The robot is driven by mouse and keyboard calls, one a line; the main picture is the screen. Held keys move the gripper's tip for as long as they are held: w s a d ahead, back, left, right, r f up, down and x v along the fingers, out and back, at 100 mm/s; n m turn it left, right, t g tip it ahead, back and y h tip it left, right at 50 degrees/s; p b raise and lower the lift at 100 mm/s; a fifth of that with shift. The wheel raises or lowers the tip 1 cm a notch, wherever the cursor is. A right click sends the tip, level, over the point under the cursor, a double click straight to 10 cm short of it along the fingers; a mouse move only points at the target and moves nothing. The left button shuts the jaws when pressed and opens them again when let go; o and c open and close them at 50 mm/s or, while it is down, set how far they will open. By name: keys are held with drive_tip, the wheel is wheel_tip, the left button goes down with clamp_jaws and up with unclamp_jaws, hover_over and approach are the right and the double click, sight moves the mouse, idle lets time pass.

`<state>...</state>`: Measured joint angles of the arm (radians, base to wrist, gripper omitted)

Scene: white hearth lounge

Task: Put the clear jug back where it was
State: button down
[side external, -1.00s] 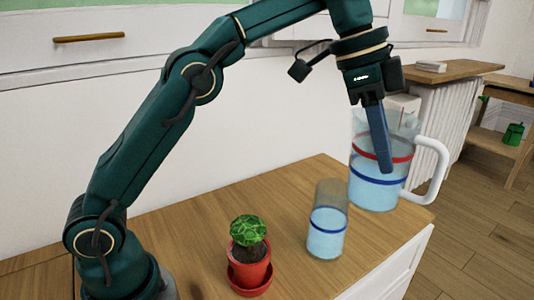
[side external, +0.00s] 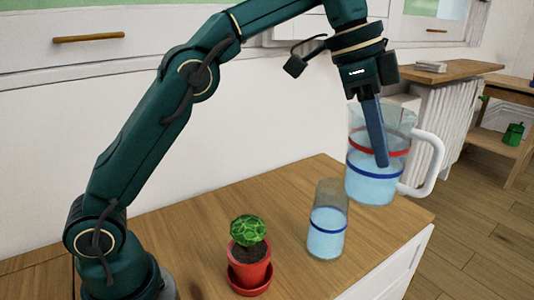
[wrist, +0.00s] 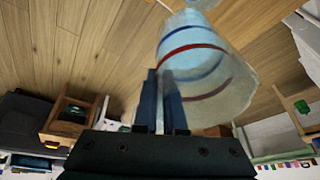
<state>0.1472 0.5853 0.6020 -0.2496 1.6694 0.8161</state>
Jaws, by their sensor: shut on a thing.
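The clear jug (side external: 378,188) has a red band, a blue band, bluish liquid and a white handle at its right. My gripper (side external: 381,160) is shut on the jug's wall, with one finger showing down its near side in the side view. The jug looks slightly tilted, over the right end of the wooden top, apparently clear of it. In the wrist view, the jug (wrist: 222,62) fills the upper middle, beyond the closely spaced fingers (wrist: 163,75). Its handle is not clear there.
A clear glass (side external: 327,222) with a blue band and bluish liquid stands left of and below the jug in the side view. A green plant in a red pot (side external: 249,270) stands further left. The wooden top (side external: 195,235) is bare between my base and the pot.

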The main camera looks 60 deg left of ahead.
sight(359, 125)
drive_tip(key=a, duration=0.1)
drive_tip(key=a+r+n, duration=0.1)
drive_tip(key=s+a, duration=0.1)
drive_tip(key=shift+a+r+t, duration=0.1)
drive_tip(key=shift+r+t, duration=0.25)
drive_tip(key=shift+t, duration=0.05)
drive_tip(key=s+a+f+n+y, duration=0.2)
drive_tip(key=s+a+f+n, duration=0.1)
drive_tip(key=a+n, duration=0.25)
drive_tip(key=s+a+f+n+y, duration=0.2)
drive_tip(key=s+a+f+n, duration=0.2)
drive_tip(key=a+n, duration=0.15)
drive_tip(key=w+a+n, duration=0.3)
drive_tip(key=w+a, duration=0.7)
drive_tip(key=w+a+f+y, duration=0.1)
drive_tip(key=a+f, duration=0.2)
drive_tip(key=f, duration=0.9)
drive_tip(key=shift+w+a+n, duration=0.2)
drive_tip(key=shift+a+n, duration=0.15)
drive_tip(key=shift+n, duration=0.05)
drive_tip(key=shift+f, duration=0.2)
